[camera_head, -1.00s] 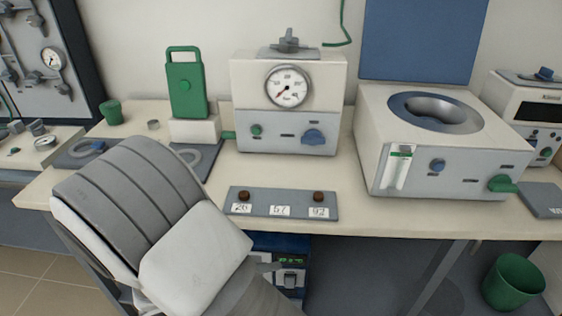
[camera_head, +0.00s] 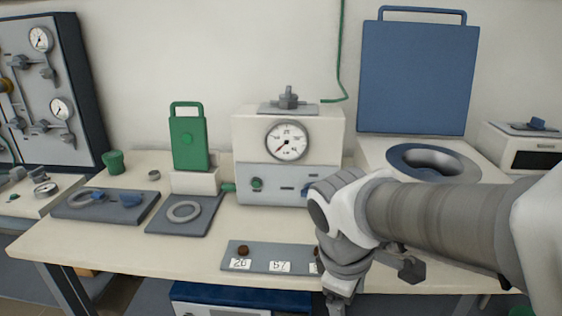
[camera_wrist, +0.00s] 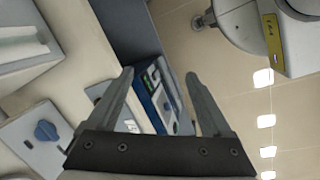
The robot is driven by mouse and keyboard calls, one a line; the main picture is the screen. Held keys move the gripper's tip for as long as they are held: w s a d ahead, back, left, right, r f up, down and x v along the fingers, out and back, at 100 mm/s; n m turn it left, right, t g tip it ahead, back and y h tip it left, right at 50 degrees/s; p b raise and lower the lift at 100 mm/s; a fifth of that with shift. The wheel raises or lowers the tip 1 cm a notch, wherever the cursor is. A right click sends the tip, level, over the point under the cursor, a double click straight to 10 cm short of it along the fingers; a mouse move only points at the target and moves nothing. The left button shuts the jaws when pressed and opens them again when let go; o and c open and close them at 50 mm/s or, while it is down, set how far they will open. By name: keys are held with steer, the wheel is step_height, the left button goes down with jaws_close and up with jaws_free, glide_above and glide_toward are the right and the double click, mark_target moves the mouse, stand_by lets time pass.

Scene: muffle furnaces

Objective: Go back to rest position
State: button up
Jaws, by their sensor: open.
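My gripper (camera_wrist: 162,98) is open and empty in the wrist view, its two grey fingers spread apart. In the head view my arm reaches in from the right edge and my wrist bends downward in front of the bench. The gripper end (camera_head: 340,300) is at the bottom of that view and its fingertips are cut off. It hides the right end of the grey strip (camera_head: 262,264) with number labels and brown round pieces. The strip lies on the bench, and one brown piece (camera_head: 243,250) shows fully.
The white bench (camera_head: 110,240) carries a gauge box (camera_head: 289,165), a green-handled device (camera_head: 188,142) and a furnace with a round blue opening (camera_head: 433,160) and raised blue lid (camera_head: 415,80). A blue unit (camera_wrist: 160,95) is below the bench. The bench's front left is clear.

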steer(key=s+d+r+m+t+y+p, duration=0.1)
steer(key=s+r+m+t+p, duration=0.1)
steer(key=r+m+p, duration=0.3)
steer(key=s+d+r+m+t+y+p, duration=0.1)
steer(key=r+m+p, duration=0.5)
steer(key=r+p, duration=0.8)
step_height(320, 180, up, 6)
steer(key=shift+s+d+r+t, duration=0.25)
steer(key=shift+s+d+t, duration=0.15)
steer(key=shift+s+d, duration=0.15)
